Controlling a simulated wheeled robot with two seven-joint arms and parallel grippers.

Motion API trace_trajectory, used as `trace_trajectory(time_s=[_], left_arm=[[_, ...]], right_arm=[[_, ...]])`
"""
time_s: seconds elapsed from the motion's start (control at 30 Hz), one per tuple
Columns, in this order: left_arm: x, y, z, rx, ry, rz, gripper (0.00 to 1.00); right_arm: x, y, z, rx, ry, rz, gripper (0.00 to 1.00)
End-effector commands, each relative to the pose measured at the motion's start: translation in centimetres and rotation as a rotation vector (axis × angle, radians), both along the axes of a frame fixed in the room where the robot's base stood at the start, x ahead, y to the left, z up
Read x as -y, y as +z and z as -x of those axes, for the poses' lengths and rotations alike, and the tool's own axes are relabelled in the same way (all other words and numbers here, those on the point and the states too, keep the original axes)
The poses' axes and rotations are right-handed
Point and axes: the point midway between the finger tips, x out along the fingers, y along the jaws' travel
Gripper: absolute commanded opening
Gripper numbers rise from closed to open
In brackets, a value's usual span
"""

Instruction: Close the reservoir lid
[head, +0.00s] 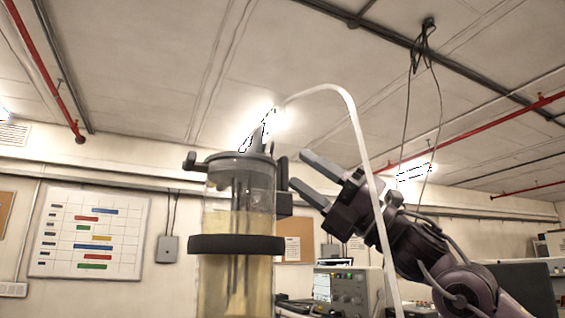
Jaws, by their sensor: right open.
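The reservoir (236,262) is a clear upright cylinder with yellowish liquid and a dark band around its middle. A dark grey lid (238,160) sits at its top, with a tilted piece (256,140) standing up from it. Dark latch-like parts show on the left (192,162) and right (284,172) of the top. Whether the lid is sealed cannot be told from here. My right gripper (306,174) is open and empty, just right of the cylinder's top, its two fingers pointing up and left toward it. My left gripper is not in view.
A white hose (352,110) arches from the lid over my right arm and down. Bench instruments (340,288) stand behind at lower right. A wall chart (90,235) hangs at left. The space left of the cylinder is clear.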

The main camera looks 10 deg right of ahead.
Motion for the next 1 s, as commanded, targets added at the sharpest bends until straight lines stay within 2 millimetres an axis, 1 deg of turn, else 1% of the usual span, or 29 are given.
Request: trace_trajectory(time_s=[0.03,0.2,0.3,0.5,0.7,1.0], left_arm=[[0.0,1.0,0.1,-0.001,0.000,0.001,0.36],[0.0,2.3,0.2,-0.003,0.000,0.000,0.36],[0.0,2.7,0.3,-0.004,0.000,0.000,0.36],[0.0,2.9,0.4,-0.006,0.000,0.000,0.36],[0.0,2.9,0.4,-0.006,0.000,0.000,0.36],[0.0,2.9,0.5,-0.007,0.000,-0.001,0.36]], right_arm=[[-0.7,1.2,-0.2,0.002,0.001,0.000,0.46],[-2.7,2.9,-1.0,0.001,0.002,0.000,0.46],[-3.5,3.4,-1.4,0.001,0.001,0.000,0.46],[-4.1,3.8,-1.7,0.001,-0.002,-0.001,0.46],[-4.1,3.7,-1.7,0.001,-0.002,-0.001,0.46],[-4.1,3.7,-1.7,0.001,-0.001,-0.001,0.07]])
